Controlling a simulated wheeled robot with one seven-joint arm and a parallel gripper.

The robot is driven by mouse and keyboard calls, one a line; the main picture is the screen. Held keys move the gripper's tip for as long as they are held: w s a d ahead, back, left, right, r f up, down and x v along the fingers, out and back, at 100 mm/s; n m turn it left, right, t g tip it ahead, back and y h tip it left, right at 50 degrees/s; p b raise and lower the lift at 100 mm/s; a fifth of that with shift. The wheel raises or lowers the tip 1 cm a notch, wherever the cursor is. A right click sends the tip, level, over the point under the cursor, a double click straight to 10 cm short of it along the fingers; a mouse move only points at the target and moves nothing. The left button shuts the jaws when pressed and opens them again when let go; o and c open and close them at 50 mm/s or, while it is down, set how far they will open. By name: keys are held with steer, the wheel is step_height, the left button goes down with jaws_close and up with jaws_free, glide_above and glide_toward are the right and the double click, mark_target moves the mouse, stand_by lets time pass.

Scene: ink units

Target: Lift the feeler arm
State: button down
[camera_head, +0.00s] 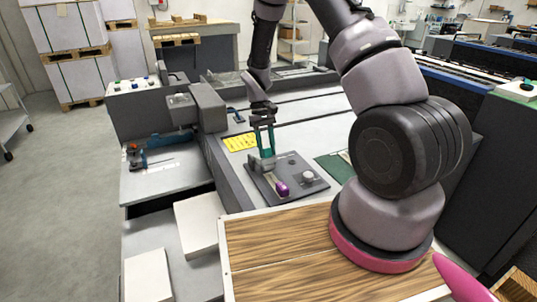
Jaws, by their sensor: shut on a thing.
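A dark grey plate unit (305,184) sits on the light machine bed, with a round pale knob (308,176) on its right. The feeler arm appears to be the small grey part with a purple rounded end (282,189) near the plate's front. My gripper (264,152) reaches down over the plate's back left with its teal fingers. It is shut on a small grey piece there, apparently part of the feeler arm. The fingertips are behind and left of the purple end. The grip is too small to see clearly, and I cannot tell whether the arm is raised.
A yellow label (240,143) lies on the bed left of my gripper. A green panel (334,168) is to the right of the plate. A grey housing (208,108) stands to the left. A wood-topped surface (270,245) and white blocks (200,222) are in front.

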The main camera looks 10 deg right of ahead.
steer(key=w+g, duration=0.2)
steer(key=r+g, duration=0.1)
steer(key=shift+w+a+g+h, duration=0.25)
steer(key=shift+w+g+h, duration=0.05)
steer(key=shift+w, duration=0.1)
steer(key=g, duration=0.1)
steer(key=w+g, duration=0.2)
steer(key=shift+w+a+r+h, duration=0.1)
steer(key=shift+a+r+h, duration=0.05)
steer(key=shift+a+h, duration=0.15)
steer(key=shift+w+a+r, duration=0.1)
steer(key=shift+w, duration=0.7)
steer(key=shift+w+a+f, duration=0.15)
steer(key=shift+w+f, duration=0.1)
steer(key=shift+w, duration=0.6)
steer(key=shift+c, duration=2.4)
jaws_free()
steer(key=shift+f, duration=0.1)
steer(key=shift+w, duration=0.1)
steer(key=v, duration=0.7)
steer(key=shift+w, duration=0.15)
